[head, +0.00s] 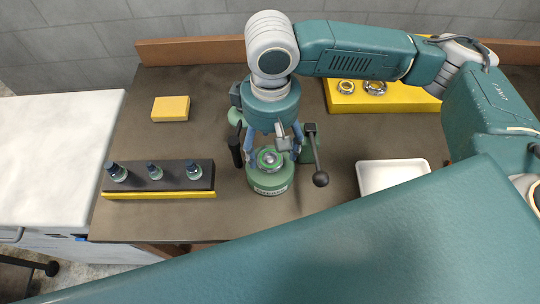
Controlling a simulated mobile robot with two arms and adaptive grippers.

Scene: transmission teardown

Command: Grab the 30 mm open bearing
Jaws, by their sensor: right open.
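Two metal ring bearings lie on a yellow tray (395,103) at the back right: a left one (346,87) and a right one (375,88). I cannot tell from their size or faces which is the 30 mm open one. My right gripper (269,150) points down, open, above a round green fixture (269,187) at the middle of the bench. Its blue fingers are spread either side of the fixture's top, where a small metal round part (269,158) shows. My arm may hide more of the tray. My left gripper is not in view.
A lever with a black knob (320,179) stands right of the fixture. A white tray (392,175) lies further right. A black and yellow rack (160,179) with 3 dark-topped parts is at left, a yellow block (171,109) behind it. Bare bench lies between.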

